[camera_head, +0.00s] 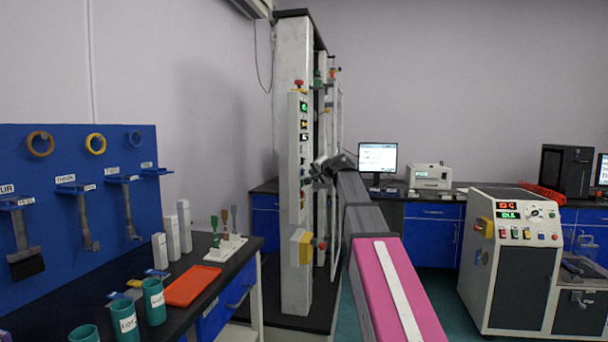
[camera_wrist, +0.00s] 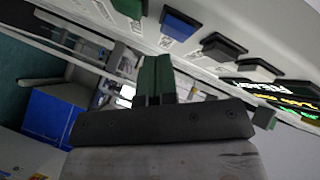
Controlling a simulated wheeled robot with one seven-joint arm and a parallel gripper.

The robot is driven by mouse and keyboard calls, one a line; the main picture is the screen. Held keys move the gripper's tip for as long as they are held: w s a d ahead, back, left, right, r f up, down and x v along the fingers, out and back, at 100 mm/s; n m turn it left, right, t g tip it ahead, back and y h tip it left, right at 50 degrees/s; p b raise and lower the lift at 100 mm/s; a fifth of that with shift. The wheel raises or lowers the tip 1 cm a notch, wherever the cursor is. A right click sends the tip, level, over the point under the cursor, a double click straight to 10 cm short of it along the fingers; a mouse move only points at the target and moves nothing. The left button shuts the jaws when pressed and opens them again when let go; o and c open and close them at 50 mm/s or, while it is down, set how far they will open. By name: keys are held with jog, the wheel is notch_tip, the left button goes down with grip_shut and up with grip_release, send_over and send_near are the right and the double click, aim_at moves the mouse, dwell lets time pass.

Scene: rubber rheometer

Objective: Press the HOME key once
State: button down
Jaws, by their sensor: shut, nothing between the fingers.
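The tall white rheometer (camera_head: 293,75) stands mid-picture in the head view, with a narrow control panel (camera_head: 303,150) on its front. In the wrist view the panel crosses the top, tilted. It carries a green key (camera_wrist: 128,7), a blue key (camera_wrist: 183,25), a black key (camera_wrist: 223,46) and a grey-white key (camera_wrist: 258,69). Their labels are too small and slanted for me to tell which is HOME. My gripper (camera_head: 316,171) is beside the panel; its dark fingers, also in the wrist view (camera_wrist: 157,60), are shut and empty. Contact with a key cannot be told.
A lit display (camera_wrist: 275,95) is right of the keys. A black bench (camera_head: 205,285) with green cups and an orange tray (camera_head: 191,286) is at left. A white machine (camera_head: 510,260) stands at right.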

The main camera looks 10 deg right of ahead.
jog(key=shift+a, duration=0.1)
jog(key=shift+w+a, duration=0.15)
jog(key=shift+a, duration=0.15)
